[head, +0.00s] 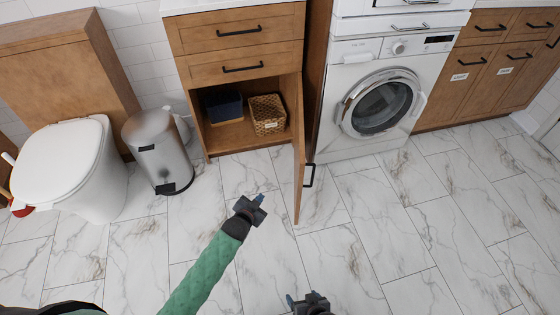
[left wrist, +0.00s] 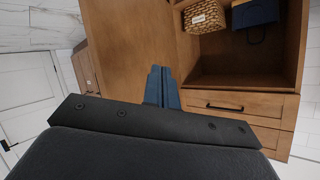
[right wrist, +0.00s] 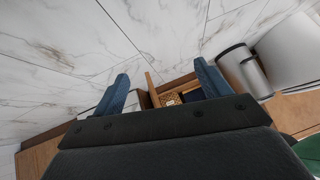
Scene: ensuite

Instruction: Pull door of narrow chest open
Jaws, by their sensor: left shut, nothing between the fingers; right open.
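The narrow chest (head: 240,50) is wooden, with two drawers above an open compartment. Its door (head: 299,150) is hinged on the right and stands swung wide out, with a black handle (head: 309,175) on its outer face. My left gripper (head: 260,199) is shut and empty in front of the compartment, left of the door and apart from it. In the left wrist view, the door's inner face (left wrist: 130,40) lies beyond the shut fingers (left wrist: 162,85). My right gripper (head: 305,300) is open and low in front; its fingers show spread in the right wrist view (right wrist: 163,85).
Inside the compartment are a wicker basket (head: 267,114) and a dark blue box (head: 224,106). A steel bin (head: 158,150) and a toilet (head: 75,165) stand left. A washing machine (head: 375,100) is right of the door. The marble floor (head: 400,225) at the right is clear.

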